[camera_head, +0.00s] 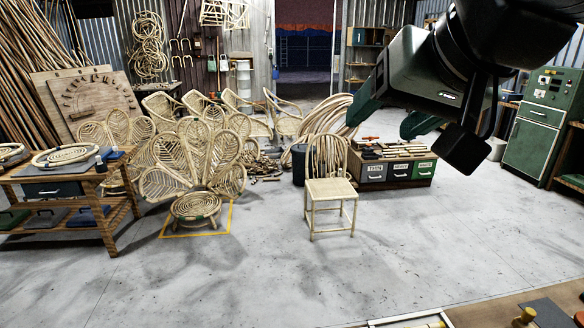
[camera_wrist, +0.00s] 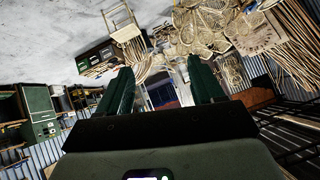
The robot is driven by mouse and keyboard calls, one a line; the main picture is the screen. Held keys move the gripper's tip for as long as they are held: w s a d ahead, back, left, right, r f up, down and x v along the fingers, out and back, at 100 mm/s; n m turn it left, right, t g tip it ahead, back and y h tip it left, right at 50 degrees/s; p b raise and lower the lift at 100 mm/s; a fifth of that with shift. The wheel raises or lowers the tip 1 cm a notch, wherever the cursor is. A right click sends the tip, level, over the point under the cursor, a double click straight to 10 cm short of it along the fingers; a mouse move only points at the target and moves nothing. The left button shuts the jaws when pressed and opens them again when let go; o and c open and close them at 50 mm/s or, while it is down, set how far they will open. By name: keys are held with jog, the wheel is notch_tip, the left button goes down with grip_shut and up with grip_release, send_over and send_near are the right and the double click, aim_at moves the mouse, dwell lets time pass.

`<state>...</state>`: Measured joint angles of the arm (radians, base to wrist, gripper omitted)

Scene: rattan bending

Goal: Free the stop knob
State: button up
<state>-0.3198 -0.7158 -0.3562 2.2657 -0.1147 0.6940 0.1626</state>
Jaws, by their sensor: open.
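I cannot tell for sure which thing is the stop knob. A green control cabinet (camera_head: 540,125) with small buttons and a display stands at the far right in the head view; any knob on it is too small to make out. It also shows at the left of the wrist view (camera_wrist: 39,112). My gripper (camera_head: 392,115) is open and empty, raised in the air at the upper right, apart from both. Its two green fingers stand wide apart in the wrist view (camera_wrist: 158,72).
A rattan chair (camera_head: 330,190) stands mid-floor. A peacock-back chair (camera_head: 196,205) stands in a yellow floor square. A workbench (camera_head: 85,178) with a rattan ring is at left. A low drawer unit (camera_head: 398,170) stands behind. The front floor is clear up to a bench edge (camera_head: 470,312).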

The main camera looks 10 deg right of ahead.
jog(key=w+d+r+m+t+h, duration=0.1)
jog(key=w+d+r+m+h, duration=0.4)
jog(key=d, duration=0.7)
jog(key=w+d+r+m+t+h, duration=0.1)
jog(key=w+d+r+m+h, duration=0.1)
jog(key=w+d+r, duration=0.75)
jog(key=s+d+f+m+g, duration=0.45)
jog(key=d+f, duration=0.55)
jog(key=f, duration=0.4)
jog(key=s+d+f+m+g, duration=0.3)
jog(key=d+f+g, duration=0.2)
jog(key=d+f, duration=0.65)
jog(key=s+d+f+m+g+y, duration=0.1)
jog(key=s+d+f+m+y, duration=0.1)
jog(key=s+f, duration=0.5)
jog(key=s+d+f+m+g+y, duration=0.15)
jog(key=s+f, duration=0.25)
jog(key=f, duration=0.7)
jog(key=s+d+f+m+y, duration=0.1)
jog(key=s+f+m+y, duration=0.1)
jog(key=s+f, duration=0.5)
jog(key=f, duration=0.4)
jog(key=w+f, duration=0.1)
jog(key=f, duration=0.7)
jog(key=shift+w, duration=0.35)
